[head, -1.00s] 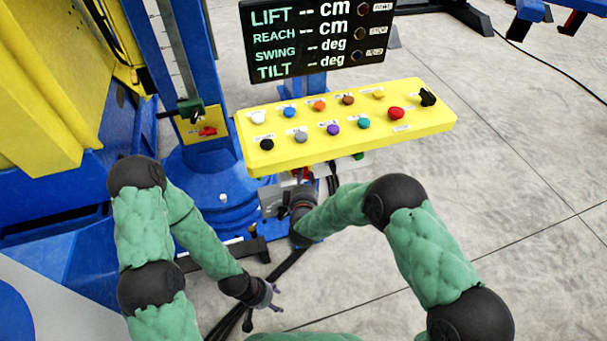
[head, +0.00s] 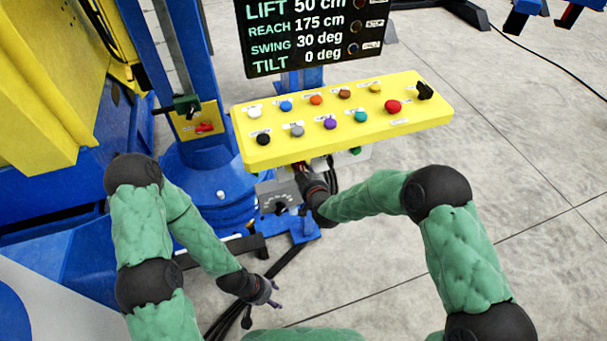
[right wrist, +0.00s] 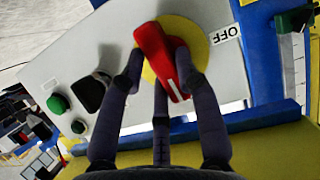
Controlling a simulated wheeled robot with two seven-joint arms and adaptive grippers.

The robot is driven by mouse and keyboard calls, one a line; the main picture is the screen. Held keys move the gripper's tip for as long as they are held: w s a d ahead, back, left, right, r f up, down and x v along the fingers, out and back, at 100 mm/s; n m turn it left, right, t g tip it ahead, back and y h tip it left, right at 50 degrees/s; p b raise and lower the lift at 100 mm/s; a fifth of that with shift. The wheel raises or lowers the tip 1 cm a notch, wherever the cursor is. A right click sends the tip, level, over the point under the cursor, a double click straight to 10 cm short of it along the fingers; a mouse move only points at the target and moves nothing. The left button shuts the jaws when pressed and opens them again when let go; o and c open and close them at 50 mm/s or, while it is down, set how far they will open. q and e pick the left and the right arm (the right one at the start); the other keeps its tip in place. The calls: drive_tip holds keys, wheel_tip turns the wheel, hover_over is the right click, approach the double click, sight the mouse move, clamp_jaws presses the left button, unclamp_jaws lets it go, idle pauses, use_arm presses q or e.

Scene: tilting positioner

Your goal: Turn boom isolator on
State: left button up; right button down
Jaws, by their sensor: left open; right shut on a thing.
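A red rotary isolator handle (right wrist: 160,55) sits on a yellow disc (right wrist: 196,38) on a grey box face in the right wrist view. An OFF label (right wrist: 226,34) is beside the disc. My right gripper (right wrist: 155,85) is shut on the handle, with fingers on both sides of it. In the head view my right gripper (head: 303,174) is under the front edge of the yellow button panel (head: 340,145), and the handle is mostly hidden there. My left gripper (head: 270,293) is open and empty, low over the floor. The display (head: 315,35) shows 50 cm, 175 cm, 30 deg and 0 deg.
A black knob (right wrist: 92,92) and green buttons (right wrist: 57,103) are near the gripped handle. A grey box with a dial (head: 280,205) hangs below the panel.

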drive_tip(key=shift+f+m, duration=0.15)
drive_tip(key=shift+m, duration=0.25)
drive_tip(key=shift+b, duration=0.3)
drive_tip(key=c, duration=0.9)
unclamp_jaws()
drive_tip(key=v, duration=1.2)
drive_tip(key=shift+w+d, duration=0.1)
drive_tip(key=shift+d, duration=0.15)
